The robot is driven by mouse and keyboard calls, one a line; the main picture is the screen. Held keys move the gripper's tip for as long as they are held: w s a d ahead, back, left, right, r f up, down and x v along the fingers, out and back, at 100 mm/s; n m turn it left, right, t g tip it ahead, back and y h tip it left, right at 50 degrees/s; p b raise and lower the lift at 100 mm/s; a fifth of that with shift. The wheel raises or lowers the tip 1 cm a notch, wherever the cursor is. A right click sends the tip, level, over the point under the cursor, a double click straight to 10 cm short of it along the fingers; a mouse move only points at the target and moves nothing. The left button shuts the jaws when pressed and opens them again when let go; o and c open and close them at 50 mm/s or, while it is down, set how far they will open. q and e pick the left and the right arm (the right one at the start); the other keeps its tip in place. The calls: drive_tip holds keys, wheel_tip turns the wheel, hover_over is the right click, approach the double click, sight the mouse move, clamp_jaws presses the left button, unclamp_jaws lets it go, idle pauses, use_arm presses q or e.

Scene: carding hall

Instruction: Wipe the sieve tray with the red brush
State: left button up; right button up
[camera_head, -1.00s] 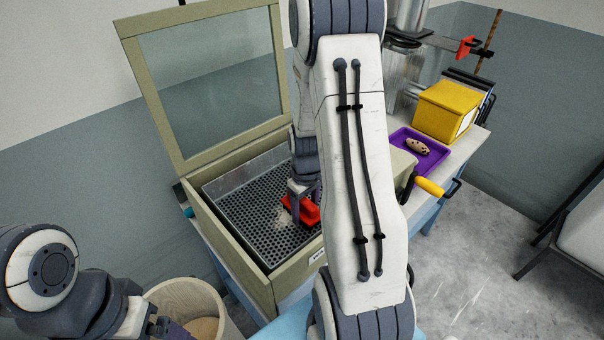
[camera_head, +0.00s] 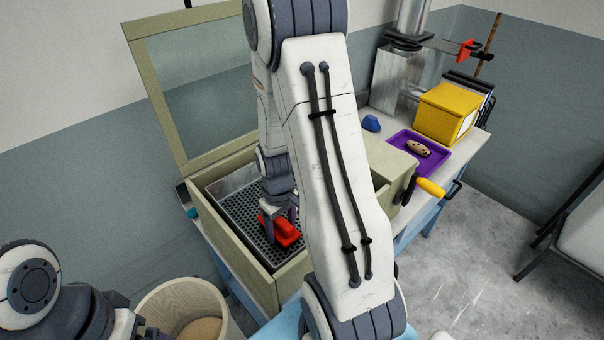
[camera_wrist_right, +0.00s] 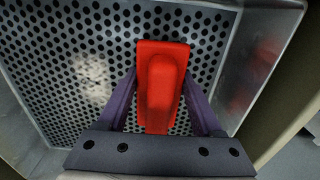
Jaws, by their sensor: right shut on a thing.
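The sieve tray (camera_head: 222,192) is a grey metal tray with a perforated floor, set inside an olive-framed box with its glazed lid up. It also fills much of the right wrist view (camera_wrist_right: 45,115). My right gripper (camera_head: 281,212) is shut on the red brush (camera_head: 286,234), low over the tray floor; exact contact cannot be told. In the right wrist view the brush (camera_wrist_right: 160,80) lies between the purple fingers. A pale dusty patch (camera_wrist_right: 92,80) lies on the perforations left of the brush. My left gripper (camera_head: 150,328) is at the bottom left, mostly cut off.
A round wooden bin (camera_head: 185,300) stands in front of the box. To the right are a blue lump (camera_head: 371,123), a purple tray (camera_head: 438,158) with a speckled brown object (camera_head: 419,148), a yellow box (camera_head: 445,112) and a yellow-handled crank (camera_head: 430,187). My right arm hides the box's right part.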

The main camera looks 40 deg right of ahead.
sight(282, 219)
wheel_tip(282, 219, up, 3)
drive_tip(key=shift+w+f+p, duration=0.1)
drive_tip(key=shift+f+p, duration=0.05)
drive_tip(key=shift+p, duration=0.2)
drive_tip(key=shift+d+r+p, duration=0.1)
drive_tip(key=shift+r+p, duration=0.2)
drive_tip(key=shift+p, duration=0.05)
drive_tip(key=shift+r+p, duration=0.7)
drive_tip(key=shift+r, duration=0.05)
use_arm(q)
wheel_tip(282, 219, up, 7)
drive_tip(key=p, duration=0.3)
drive_tip(key=shift+d+f, duration=0.15)
drive_tip(key=shift+d, duration=0.25)
use_arm(e)
drive_tip(key=shift+r, duration=1.7)
